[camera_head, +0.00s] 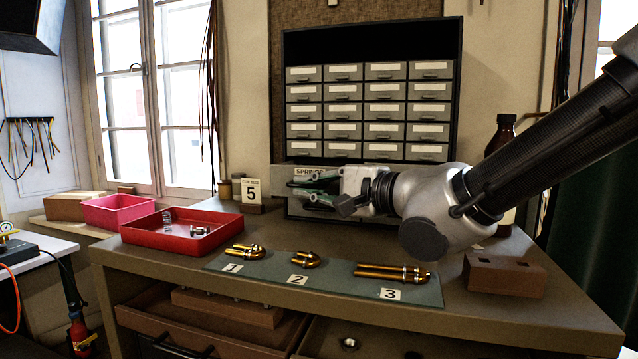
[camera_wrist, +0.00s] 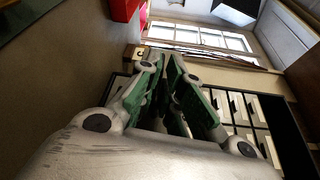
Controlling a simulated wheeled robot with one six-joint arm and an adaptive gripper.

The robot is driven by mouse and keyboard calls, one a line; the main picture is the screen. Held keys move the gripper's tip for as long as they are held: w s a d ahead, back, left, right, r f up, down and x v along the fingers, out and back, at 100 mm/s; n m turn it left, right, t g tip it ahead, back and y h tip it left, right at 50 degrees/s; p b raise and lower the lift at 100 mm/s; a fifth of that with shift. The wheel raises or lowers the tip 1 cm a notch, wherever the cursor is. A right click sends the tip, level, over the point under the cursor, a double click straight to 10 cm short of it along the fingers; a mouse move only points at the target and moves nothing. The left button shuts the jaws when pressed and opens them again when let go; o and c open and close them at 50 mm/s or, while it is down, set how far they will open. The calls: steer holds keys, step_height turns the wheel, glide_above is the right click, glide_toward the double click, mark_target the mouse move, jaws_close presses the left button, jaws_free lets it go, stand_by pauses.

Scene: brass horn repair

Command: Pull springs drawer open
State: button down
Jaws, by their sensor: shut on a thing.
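The springs drawer (camera_head: 309,171), with a "SPRINGS" label, is at the lower left of the dark drawer cabinet (camera_head: 372,45). My gripper (camera_head: 308,187) reaches in from the right and is shut at the front of this drawer, just below the label. Its green-padded fingers close together in the wrist view (camera_wrist: 168,72). The fingers and the wrist hide the handle and much of the drawer front.
A red tray (camera_head: 150,238) with small metal parts and a "5" card (camera_head: 251,190) stand to the left. A mat (camera_head: 330,279) with numbered brass tubes lies in front. A wooden block (camera_head: 503,275) and brown bottle (camera_head: 502,130) are at the right.

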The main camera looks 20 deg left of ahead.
steer(key=shift+s+f, duration=0.2)
steer(key=shift+s, duration=0.9)
steer(key=c, duration=1.6)
jaws_free()
steer(key=shift+d+r, duration=0.1)
steer(key=v, duration=0.7)
steer(key=shift+d, duration=0.15)
steer(key=shift+s, duration=0.1)
